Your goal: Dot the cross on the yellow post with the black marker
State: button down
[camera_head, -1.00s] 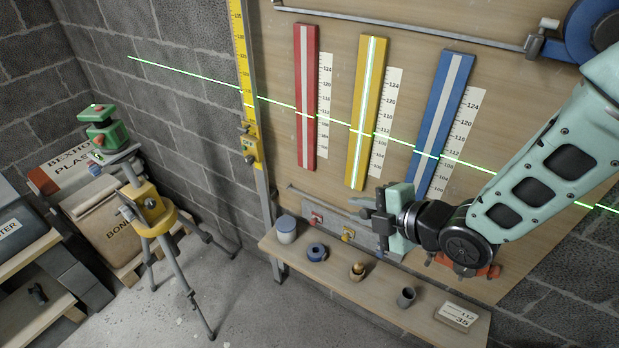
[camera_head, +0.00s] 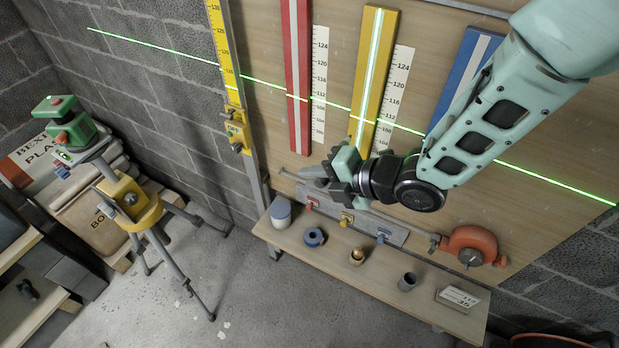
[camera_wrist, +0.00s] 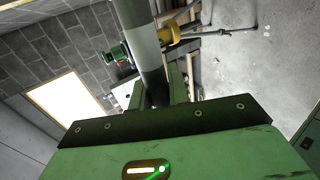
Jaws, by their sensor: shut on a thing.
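The yellow post (camera_head: 386,45) leans on the wooden board, with a pale strip down its middle. A green vertical laser line runs down the strip and crosses the slanting green line near the post's lower part. My gripper (camera_head: 328,172) is just below and left of the post's visible lower end, pointing left. It is shut on the marker, a grey and white cylinder that shows in the wrist view (camera_wrist: 143,42) rising from between the fingers. In the head view the marker is small, and its tip is hard to make out. My gripper partly hides the area below the post.
A red post (camera_head: 297,85) and a blue post (camera_head: 455,90) flank the yellow one, with scale strips beside them. Below, a shelf (camera_head: 335,275) holds several small items. An orange reel (camera_head: 472,245) sits at right. A laser tripod (camera_head: 140,205) stands at left.

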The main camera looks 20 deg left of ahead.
jog(key=shift+w+d+p, duration=0.15)
jog(key=shift+w+p, duration=0.05)
jog(key=shift+w, duration=1.1)
jog(key=shift+w+d+p, duration=0.1)
jog(key=shift+w+p, duration=0.1)
jog(key=shift+w, duration=1.1)
jog(key=shift+b, duration=0.75)
jog(key=shift+w+d, duration=0.1)
jog(key=shift+w, duration=0.3)
dwell(0.6)
dwell(0.3)
jog(key=s+b, duration=0.5)
jog(key=s, duration=0.3)
jog(key=shift+a, duration=0.35)
dwell(0.5)
dwell(0.5)
